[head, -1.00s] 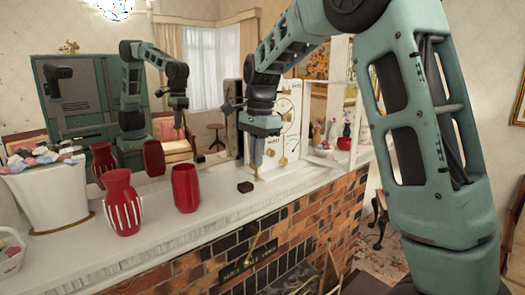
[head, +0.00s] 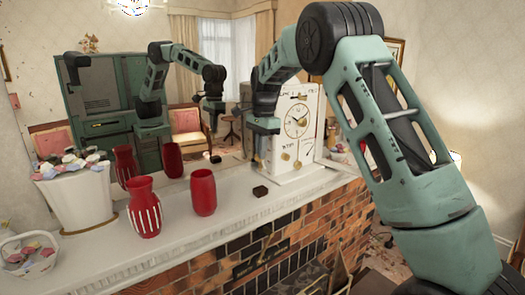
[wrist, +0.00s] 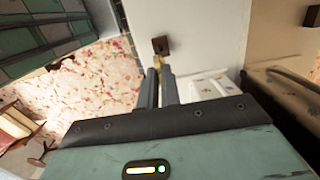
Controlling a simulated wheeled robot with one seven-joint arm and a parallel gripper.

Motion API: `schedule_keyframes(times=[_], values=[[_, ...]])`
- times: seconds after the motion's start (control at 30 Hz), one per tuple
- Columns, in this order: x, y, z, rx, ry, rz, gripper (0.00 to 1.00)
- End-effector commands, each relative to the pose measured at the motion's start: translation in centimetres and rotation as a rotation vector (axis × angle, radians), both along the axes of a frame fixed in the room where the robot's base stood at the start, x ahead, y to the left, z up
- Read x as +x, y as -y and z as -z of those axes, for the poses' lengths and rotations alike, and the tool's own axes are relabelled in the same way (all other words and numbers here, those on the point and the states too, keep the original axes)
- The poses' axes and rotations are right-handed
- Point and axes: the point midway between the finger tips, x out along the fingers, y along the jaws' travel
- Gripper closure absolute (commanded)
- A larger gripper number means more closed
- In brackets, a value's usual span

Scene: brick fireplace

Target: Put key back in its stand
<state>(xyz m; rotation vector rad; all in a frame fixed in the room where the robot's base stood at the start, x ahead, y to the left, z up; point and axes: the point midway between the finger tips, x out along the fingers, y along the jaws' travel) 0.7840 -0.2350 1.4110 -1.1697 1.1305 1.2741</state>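The stand is a small dark brown block (head: 260,191) on the white mantel, in front of the clock. It also shows in the wrist view (wrist: 161,45), just beyond my fingertips. My gripper (head: 262,158) points down above the mantel, close over the stand. In the wrist view my two fingers (wrist: 158,75) are close together, with a small gold key (wrist: 157,62) between their tips. The key appears apart from the stand, but its lower end and the exact gap are hard to tell.
A white clock (head: 300,122) stands right behind the gripper. Red vases (head: 203,192) and (head: 144,205), a white planter (head: 75,200) and a basket (head: 30,256) stand to the left. A mirror behind reflects the vases and my arm. The mantel front edge is clear.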

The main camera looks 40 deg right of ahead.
Motion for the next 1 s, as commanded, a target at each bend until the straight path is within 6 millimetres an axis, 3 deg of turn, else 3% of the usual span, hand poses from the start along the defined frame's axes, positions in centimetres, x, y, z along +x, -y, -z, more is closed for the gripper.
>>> schedule_keyframes(times=[0.7,1.0], values=[[0.0,0.0,4.6,0.0,-0.001,-0.001,1.0],[0.0,0.0,4.8,0.0,0.0,-0.001,1.0]])
